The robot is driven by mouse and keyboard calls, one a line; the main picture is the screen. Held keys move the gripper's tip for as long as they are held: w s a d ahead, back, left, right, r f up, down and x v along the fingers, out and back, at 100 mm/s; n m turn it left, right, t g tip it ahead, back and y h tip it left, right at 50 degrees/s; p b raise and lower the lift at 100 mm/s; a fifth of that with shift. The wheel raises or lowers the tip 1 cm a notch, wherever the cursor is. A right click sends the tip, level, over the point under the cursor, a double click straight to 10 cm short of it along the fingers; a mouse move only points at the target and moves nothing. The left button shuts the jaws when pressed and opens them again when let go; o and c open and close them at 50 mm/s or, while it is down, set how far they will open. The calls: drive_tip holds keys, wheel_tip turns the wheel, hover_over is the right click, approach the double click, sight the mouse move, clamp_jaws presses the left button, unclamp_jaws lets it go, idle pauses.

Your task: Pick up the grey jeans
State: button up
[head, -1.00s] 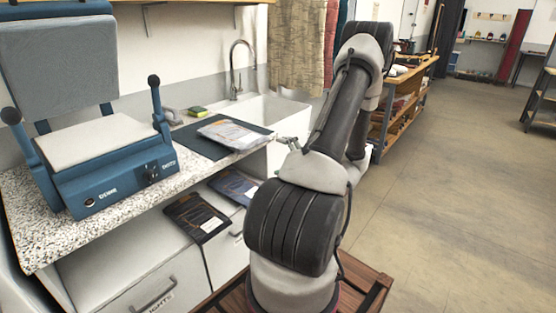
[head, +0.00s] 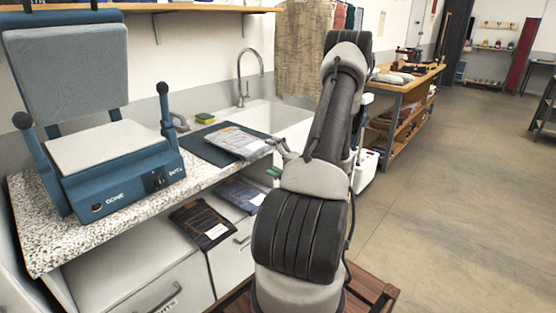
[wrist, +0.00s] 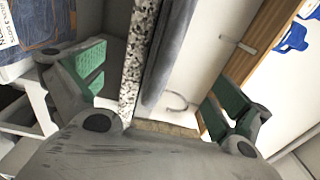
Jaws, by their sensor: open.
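A folded grey-looking garment (head: 237,141) with a printed paper label lies on a dark mat (head: 200,148) on the speckled counter; it is likely the grey jeans. Two other folded garments, a dark one (head: 195,218) and a navy one (head: 238,193), lie on the lower surface below the counter. My gripper (head: 277,160) is partly hidden behind my arm in the head view, near the counter's front edge, right of the grey garment. In the wrist view my gripper (wrist: 150,85) is open and empty, with green pads; blue denim (wrist: 45,40) shows beyond its left finger.
A blue heat press (head: 120,175) stands on the counter's left part. A sink (head: 270,120) with a tall tap (head: 242,75) and a sponge (head: 205,117) are behind the garment. A wooden shelf table (head: 405,100) stands at the right rear. Open floor (head: 460,190) lies to the right.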

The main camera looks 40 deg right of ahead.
sight(258, 149)
drive_tip(key=shift+w+a, duration=0.15)
drive_tip(key=shift+w, duration=3.05)
drive_tip(key=c, duration=1.2)
drive_tip(key=shift+w+r, duration=0.1)
drive_tip(key=shift+r, duration=0.15)
clamp_jaws()
drive_tip(key=o, duration=0.7)
unclamp_jaws()
drive_tip(key=o, duration=0.5)
drive_tip(key=shift+w, duration=0.15)
drive_tip(key=shift+f, duration=0.15)
